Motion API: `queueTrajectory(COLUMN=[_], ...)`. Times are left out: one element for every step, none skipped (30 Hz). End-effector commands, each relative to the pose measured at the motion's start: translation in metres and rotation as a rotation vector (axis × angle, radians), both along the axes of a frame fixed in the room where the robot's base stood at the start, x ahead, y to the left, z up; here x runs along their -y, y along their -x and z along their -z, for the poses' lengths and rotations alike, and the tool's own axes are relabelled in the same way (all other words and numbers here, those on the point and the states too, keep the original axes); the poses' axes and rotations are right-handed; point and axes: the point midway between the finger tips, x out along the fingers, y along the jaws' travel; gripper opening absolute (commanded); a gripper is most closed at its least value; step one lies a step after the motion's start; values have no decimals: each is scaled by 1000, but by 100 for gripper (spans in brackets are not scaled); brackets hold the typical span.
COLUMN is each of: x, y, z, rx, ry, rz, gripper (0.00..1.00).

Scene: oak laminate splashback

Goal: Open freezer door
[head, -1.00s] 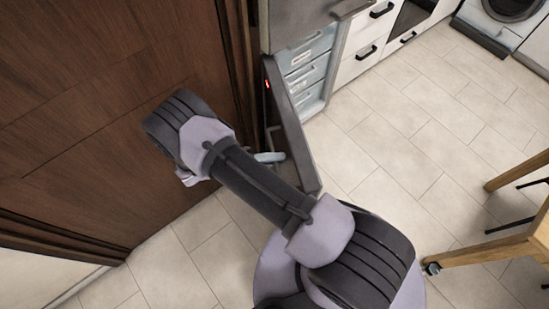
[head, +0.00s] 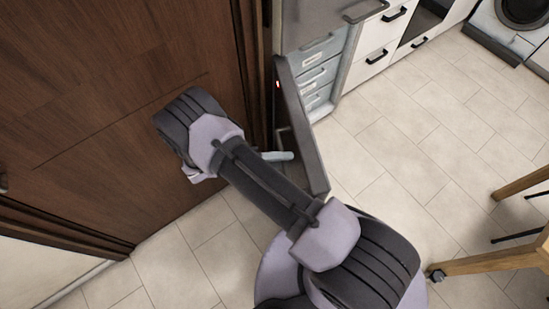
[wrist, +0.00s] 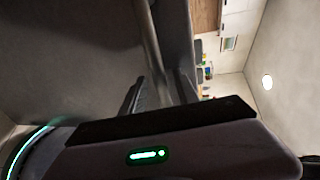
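The freezer door (head: 304,125) is a dark grey panel with a small red display. In the head view it stands swung out from the lower cabinet, and pale drawers (head: 318,62) show beside it. My arm reaches toward its face, and a pale end piece shows close to the door; the fingertips are hidden there. In the wrist view my gripper's (wrist: 160,88) two dark fingers stand apart. A grey bar or edge (wrist: 150,40) lies between or just beyond them, beside a broad grey surface that looks like the door. I cannot tell whether they touch it.
A brown wooden door (head: 110,100) fills the left, close to my arm. A grey upper door with a handle (head: 365,12) is above the drawers. White cabinets (head: 385,40) and a washing machine (head: 515,20) stand behind. A wooden table leg (head: 490,255) is at right. Tiled floor between is clear.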

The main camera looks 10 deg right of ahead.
Motion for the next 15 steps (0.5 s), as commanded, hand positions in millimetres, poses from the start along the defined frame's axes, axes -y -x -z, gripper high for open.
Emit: queueTrajectory(x=[0, 0, 0, -1, -4, -8, -13, -19, -28, -36, -45, -57, -65, -75, -87], y=[0, 0, 0, 0, 0, -1, -1, -1, -2, -3, -3, -3, -4, -5, -5], z=[0, 0, 0, 0, -1, -2, -3, -5, -7, -9, -11, -13, -15, -16, -19], rx=[0, 0, 0, 0, 0, 0, 1, 3, 3, 3, 4, 4, 3, 3, 4], ry=[0, 0, 0, 0, 0, -1, 0, -1, -2, -2, -1, -2, -2, -2, -3], rz=[0, 0, 0, 0, 0, -1, -2, -3, -3, -4, -3, -4, -4, -4, -3], gripper=[37, 37, 37, 37, 37, 37, 37, 37, 37, 37, 37, 37, 37, 37, 37])
